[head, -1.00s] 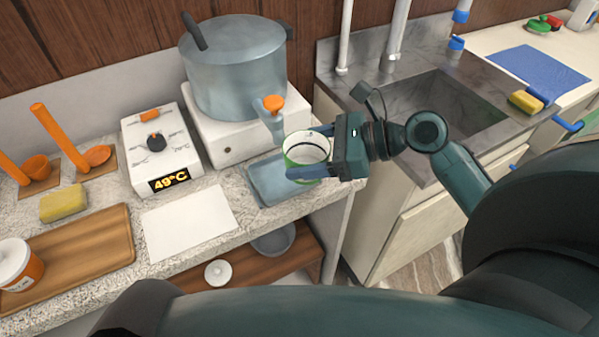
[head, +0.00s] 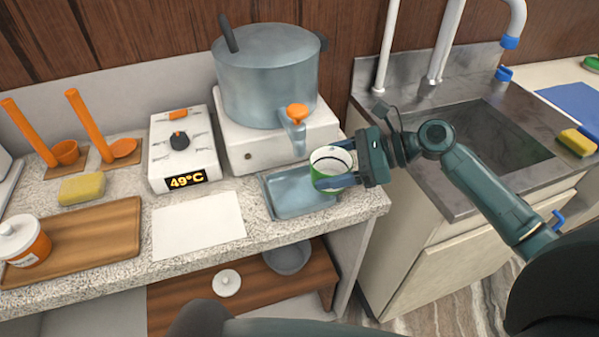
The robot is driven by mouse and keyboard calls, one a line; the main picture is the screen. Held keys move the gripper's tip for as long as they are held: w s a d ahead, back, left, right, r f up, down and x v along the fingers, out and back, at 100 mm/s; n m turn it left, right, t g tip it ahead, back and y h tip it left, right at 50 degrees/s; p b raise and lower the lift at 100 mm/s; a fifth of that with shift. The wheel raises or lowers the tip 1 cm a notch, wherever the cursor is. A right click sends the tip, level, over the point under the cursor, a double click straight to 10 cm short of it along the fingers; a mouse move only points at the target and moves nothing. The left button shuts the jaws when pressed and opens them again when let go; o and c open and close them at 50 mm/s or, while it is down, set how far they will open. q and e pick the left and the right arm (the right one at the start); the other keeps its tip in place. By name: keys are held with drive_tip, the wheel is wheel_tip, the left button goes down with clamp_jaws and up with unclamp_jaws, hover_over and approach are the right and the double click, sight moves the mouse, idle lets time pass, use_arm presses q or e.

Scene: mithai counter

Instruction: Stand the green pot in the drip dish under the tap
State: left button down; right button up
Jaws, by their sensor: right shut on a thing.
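The green pot (head: 329,186), with a white inside and dark rim, is upright in my right gripper (head: 334,170). The right gripper is shut on it, fingers on either side. The pot is over the right end of the drip dish (head: 284,213), a shallow blue-grey tray on the counter. I cannot tell whether it touches the dish. The tap (head: 297,125), with an orange knob, sticks out from the big steel pot (head: 265,85), to the left of and above the green pot. My left gripper is not in view.
A white controller (head: 181,150) reading 49°C stands left of the steel pot's white base. A white sheet (head: 198,225), a yellow sponge (head: 82,188) and a wooden tray (head: 90,235) lie further left. The sink (head: 480,145) is at right.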

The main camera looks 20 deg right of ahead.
sight(351, 164)
drive_tip(key=a, duration=0.1)
drive_tip(key=w+a, duration=0.1)
drive_tip(key=a, duration=0.1)
drive_tip(key=w+a, duration=0.1)
drive_tip(key=a, duration=0.1)
drive_tip(key=shift+a+p, duration=0.25)
drive_tip(key=shift+p, duration=0.05)
drive_tip(key=shift+f, duration=1.8)
drive_tip(key=o, duration=1)
drive_tip(key=shift+f, duration=0.1)
drive_tip(key=shift+c, duration=0.2)
drive_tip(key=b+v, duration=0.1)
drive_tip(key=v, duration=1.1)
